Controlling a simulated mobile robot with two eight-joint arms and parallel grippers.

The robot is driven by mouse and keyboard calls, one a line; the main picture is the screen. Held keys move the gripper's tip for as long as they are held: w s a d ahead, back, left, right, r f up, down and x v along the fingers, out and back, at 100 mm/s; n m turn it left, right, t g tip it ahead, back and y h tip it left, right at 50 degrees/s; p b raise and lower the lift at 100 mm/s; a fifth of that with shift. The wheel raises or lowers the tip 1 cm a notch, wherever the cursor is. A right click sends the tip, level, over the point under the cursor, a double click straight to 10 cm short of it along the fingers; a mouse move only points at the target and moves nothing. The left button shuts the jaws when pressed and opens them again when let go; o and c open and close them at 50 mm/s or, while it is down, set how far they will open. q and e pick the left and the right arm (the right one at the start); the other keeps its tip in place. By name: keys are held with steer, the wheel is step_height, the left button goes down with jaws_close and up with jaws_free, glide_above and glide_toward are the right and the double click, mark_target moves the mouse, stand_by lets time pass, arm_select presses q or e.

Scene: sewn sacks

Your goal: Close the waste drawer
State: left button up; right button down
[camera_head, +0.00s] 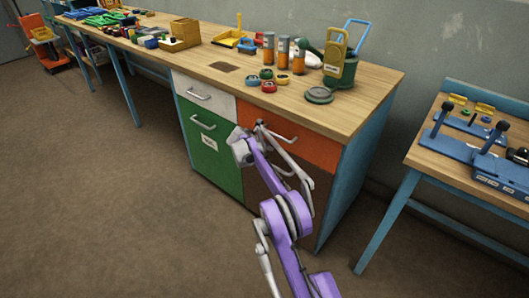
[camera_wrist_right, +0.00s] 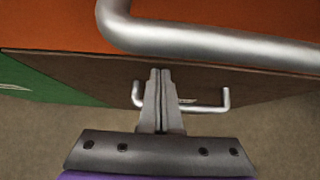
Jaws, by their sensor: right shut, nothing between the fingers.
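The workbench cabinet has a green front (camera_head: 214,150) with a bar handle and a small label I cannot read. Beside it are an orange front (camera_head: 312,147) and, below that, a brown front (camera_head: 262,181), partly hidden by my right arm. I cannot tell which one is the waste drawer; no front clearly stands out. My right gripper (camera_wrist_right: 160,75) is shut and empty. In the right wrist view its fingertips overlap the brown front (camera_wrist_right: 85,72) near its bar handle (camera_wrist_right: 226,98), below the orange front's handle (camera_wrist_right: 200,42); contact is unclear. My left gripper is not in view.
A white front (camera_head: 204,92) is above the green one. The bench top (camera_head: 215,48) holds bottles, rolls, a green bucket and bins. A second blue-legged table (camera_head: 440,150) stands at the right. The floor (camera_head: 100,190) at the left is clear.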

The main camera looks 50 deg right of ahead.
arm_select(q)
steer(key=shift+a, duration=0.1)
arm_select(e)
steer(key=shift+d+r, duration=0.1)
steer(key=shift+d, duration=0.25)
steer(key=shift+d+r, duration=0.1)
steer(key=shift+d, duration=0.05)
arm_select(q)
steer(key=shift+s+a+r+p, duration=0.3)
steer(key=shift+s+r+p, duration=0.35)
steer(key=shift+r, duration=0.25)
arm_select(e)
steer(key=a+r, duration=0.6)
steer(key=a, duration=0.6)
steer(key=shift+s+r, duration=0.15)
steer(key=shift+s, duration=0.3)
steer(key=shift+a, duration=0.1)
